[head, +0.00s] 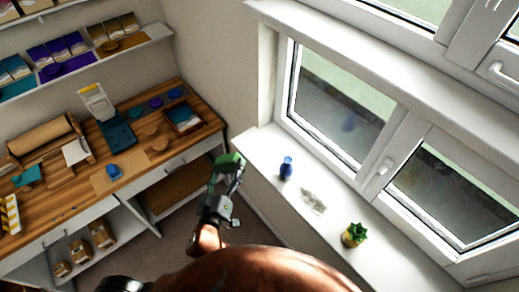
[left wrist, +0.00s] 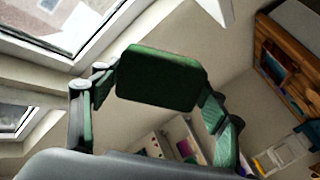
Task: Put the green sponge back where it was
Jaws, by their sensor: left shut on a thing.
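The green sponge (left wrist: 160,78) is a dark green block with rounded corners, held between the fingertips of my left gripper (left wrist: 158,85) in the left wrist view. In the head view the left gripper (head: 226,172) is near the left end of the windowsill, with the sponge (head: 229,160) at its tips. The gripper is shut on the sponge. I cannot tell from the head view whether the sponge touches the sill edge. My right gripper is not in view.
The white windowsill (head: 262,150) holds a blue vase (head: 287,167), a clear crumpled-looking item (head: 313,201) and a potted plant (head: 354,235). The wooden worktop (head: 190,147) at left carries a blue item (head: 113,171), trays and several discs. Bare sill shows left of the vase.

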